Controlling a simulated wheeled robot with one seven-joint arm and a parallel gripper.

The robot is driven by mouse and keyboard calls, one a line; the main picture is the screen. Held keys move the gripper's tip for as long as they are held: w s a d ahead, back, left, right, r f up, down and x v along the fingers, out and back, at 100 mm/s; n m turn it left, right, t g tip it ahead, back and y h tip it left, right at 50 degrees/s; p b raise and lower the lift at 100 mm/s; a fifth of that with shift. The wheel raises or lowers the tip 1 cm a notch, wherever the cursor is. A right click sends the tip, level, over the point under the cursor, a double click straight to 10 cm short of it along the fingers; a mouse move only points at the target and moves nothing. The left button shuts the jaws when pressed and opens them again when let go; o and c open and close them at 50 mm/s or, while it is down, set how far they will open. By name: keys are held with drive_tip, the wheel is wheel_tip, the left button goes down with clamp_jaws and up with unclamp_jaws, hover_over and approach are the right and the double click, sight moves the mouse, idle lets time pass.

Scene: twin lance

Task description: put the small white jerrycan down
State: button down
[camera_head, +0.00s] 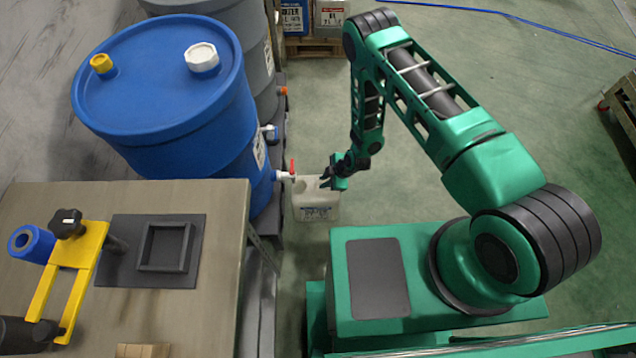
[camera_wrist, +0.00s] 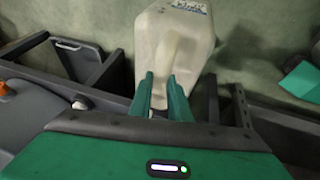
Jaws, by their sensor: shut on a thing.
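The small white jerrycan (camera_head: 316,205) is below the tap of the blue drum, beside the drum's dark base. In the wrist view the jerrycan (camera_wrist: 175,45) is at the top middle, with its handle running down between my fingers. My gripper (camera_head: 333,180) is at the top of the jerrycan. In the wrist view my gripper (camera_wrist: 166,88) has its two green fingers on either side of the handle, shut on it. Whether the jerrycan's bottom touches the floor is hard to tell.
A blue drum (camera_head: 160,75) with a red-handled tap (camera_head: 290,171) stands left of the jerrycan, the tap close to it. A workbench (camera_head: 215,215) is at the lower left. Green floor (camera_head: 440,195) is clear to the right, beyond my arm.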

drive_tip(key=shift+w+a, duration=0.25)
drive_tip(key=shift+a, duration=0.3)
drive_tip(key=shift+w+a, duration=0.25)
drive_tip(key=shift+a, duration=0.25)
drive_tip(key=shift+w+a, duration=0.3)
drive_tip(key=shift+a, duration=0.2)
drive_tip(key=shift+s+d+f, duration=0.1)
drive_tip(key=shift+d+f, duration=0.05)
drive_tip(key=shift+f, duration=1.6)
drive_tip(key=c, duration=1.7)
unclamp_jaws()
drive_tip(key=shift+o, duration=0.2)
drive_tip(key=v, duration=1.2)
